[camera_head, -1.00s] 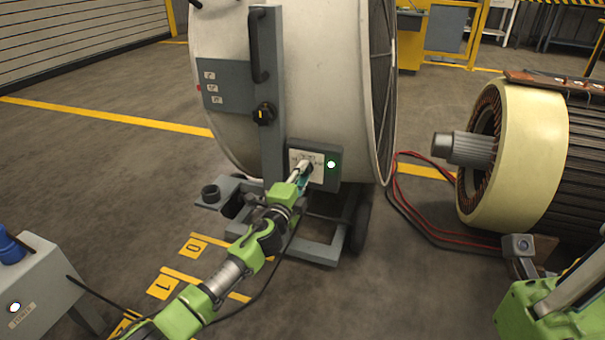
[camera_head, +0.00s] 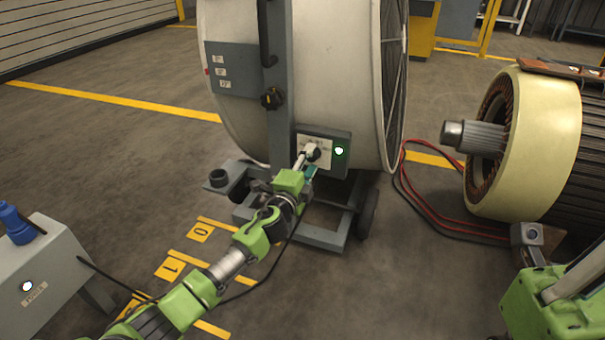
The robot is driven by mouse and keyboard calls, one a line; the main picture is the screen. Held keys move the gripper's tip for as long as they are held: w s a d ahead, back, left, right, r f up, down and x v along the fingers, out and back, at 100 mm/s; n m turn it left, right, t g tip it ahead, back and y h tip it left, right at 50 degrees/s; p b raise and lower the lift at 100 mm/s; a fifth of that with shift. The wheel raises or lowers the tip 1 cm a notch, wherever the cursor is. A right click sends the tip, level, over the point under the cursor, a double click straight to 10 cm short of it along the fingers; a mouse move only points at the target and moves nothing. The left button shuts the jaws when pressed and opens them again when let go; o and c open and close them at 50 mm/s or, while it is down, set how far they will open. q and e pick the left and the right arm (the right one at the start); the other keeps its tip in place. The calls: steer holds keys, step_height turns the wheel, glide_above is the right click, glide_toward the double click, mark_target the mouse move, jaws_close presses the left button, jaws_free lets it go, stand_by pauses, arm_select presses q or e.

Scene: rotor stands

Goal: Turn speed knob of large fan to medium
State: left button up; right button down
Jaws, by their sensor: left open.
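The large fan (camera_head: 300,70) is a white drum in a grey wheeled frame, standing at the centre. A knob (camera_head: 312,151) shows on the plate, partly covered by my gripper. A black knob (camera_head: 272,98) is on the upright post above. My left gripper (camera_head: 307,161) is open in front of the control box, with its fingertips at the plate's knob. I cannot tell whether they touch it.
A large rotor (camera_head: 530,145) with a shaft stands at the right, red and black cables (camera_head: 425,205) on the floor beside it. Yellow floor markers (camera_head: 170,268) lie near my left arm.

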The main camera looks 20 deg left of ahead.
arm_select(q)
steer(key=s, duration=1.1)
steer(key=shift+a, duration=0.15)
